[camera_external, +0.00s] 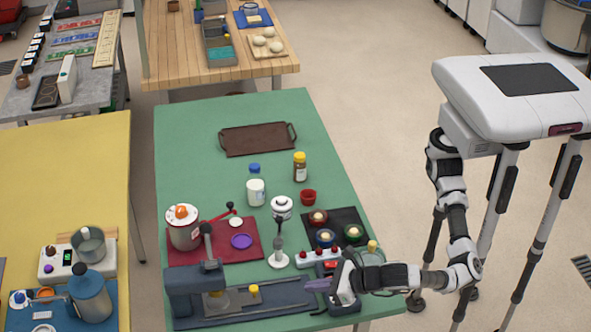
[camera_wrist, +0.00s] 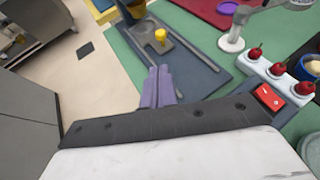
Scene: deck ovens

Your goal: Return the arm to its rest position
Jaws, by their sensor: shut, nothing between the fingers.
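My gripper (camera_external: 318,286) is at the front right of the green table (camera_external: 190,133), with my arm reaching in from the right. In the wrist view its purple fingers (camera_wrist: 159,86) are together with nothing between them. The fingertips are above or beside the right end of the dark blue mat (camera_wrist: 200,80); I cannot tell the exact height. My arm is bent, hanging from the white body at the right and stretching left over the table's right edge.
A white block with red knobs (camera_external: 318,258) is close behind my gripper. A white stand (camera_external: 279,240), a black mat with round pots (camera_external: 352,234) and a glass jar (camera_external: 371,255) are near. A grey press (camera_external: 195,283) stands left. Floor right of the table is mostly clear.

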